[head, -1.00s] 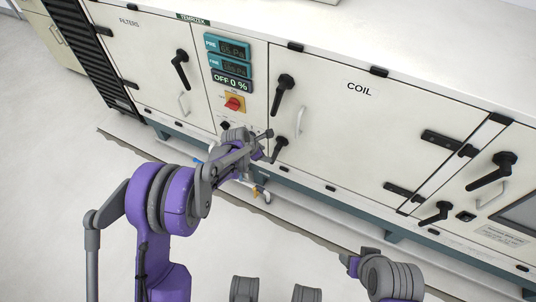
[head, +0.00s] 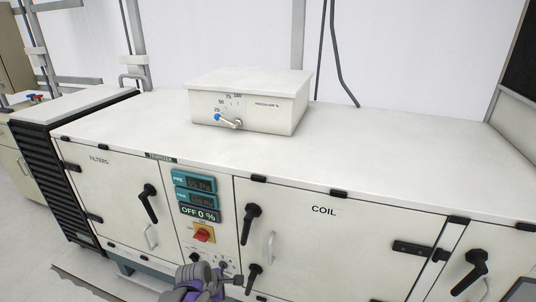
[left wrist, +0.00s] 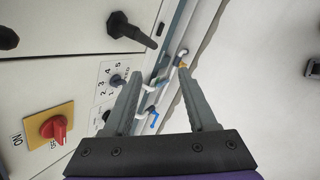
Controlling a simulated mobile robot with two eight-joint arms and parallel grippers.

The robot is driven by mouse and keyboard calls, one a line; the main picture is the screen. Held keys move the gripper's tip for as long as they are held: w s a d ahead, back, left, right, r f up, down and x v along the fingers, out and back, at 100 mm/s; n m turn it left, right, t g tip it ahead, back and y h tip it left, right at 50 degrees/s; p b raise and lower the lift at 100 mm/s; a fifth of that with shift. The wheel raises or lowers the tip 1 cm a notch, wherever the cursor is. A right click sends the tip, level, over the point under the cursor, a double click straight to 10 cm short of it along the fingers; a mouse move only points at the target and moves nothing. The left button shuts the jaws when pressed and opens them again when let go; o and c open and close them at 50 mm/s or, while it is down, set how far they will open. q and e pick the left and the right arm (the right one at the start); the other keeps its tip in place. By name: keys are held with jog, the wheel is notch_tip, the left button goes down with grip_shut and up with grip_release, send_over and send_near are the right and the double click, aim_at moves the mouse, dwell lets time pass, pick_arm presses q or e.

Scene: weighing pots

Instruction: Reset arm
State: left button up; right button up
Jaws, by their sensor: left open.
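My left arm shows at the bottom of the head view, purple and grey, with its gripper (head: 232,278) in front of the lower part of the cabinet's control panel. In the left wrist view the left gripper (left wrist: 160,98) has its two grey fingers spread wide with nothing between them. A red rotary switch on a yellow plate (left wrist: 50,127) and a small numbered dial (left wrist: 117,80) lie to the left of the fingers. Whether the fingers touch the cabinet cannot be told. My right gripper is out of view.
A long white cabinet (head: 330,240) with black handles spans the head view. A white box with a dial (head: 248,103) stands on its top, which is otherwise largely clear. Pipe fittings with a blue handle (left wrist: 154,120) lie near the fingertips. Pale floor (left wrist: 270,105) is open at right.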

pick_arm(q)
jog(key=s+a+r+m+y, duration=0.1)
jog(key=s+r+m, duration=0.35)
jog(key=s, duration=0.45)
jog(key=s+a+r+m+y, duration=0.1)
jog(key=s+a+r+m, duration=0.1)
jog(key=s+r+m, duration=0.5)
jog(key=s+a+f+m, duration=0.1)
jog(key=s+f+m, duration=0.25)
jog(key=s, duration=0.45)
jog(key=s+a+f+m, duration=0.1)
jog(key=s+f+m, duration=0.1)
jog(key=s+m, duration=0.4)
notch_tip(320, 180, up, 24)
jog(key=n+p, duration=0.1)
jog(key=p, duration=1.9)
jog(key=shift+w+r+n+t+y+p, duration=0.15)
jog(key=shift+w+n+t+y+p, duration=0.15)
jog(key=shift+y+p, duration=0.1)
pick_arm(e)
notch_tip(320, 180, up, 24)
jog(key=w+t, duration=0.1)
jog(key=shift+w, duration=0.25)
pick_arm(q)
jog(key=shift+a, duration=0.1)
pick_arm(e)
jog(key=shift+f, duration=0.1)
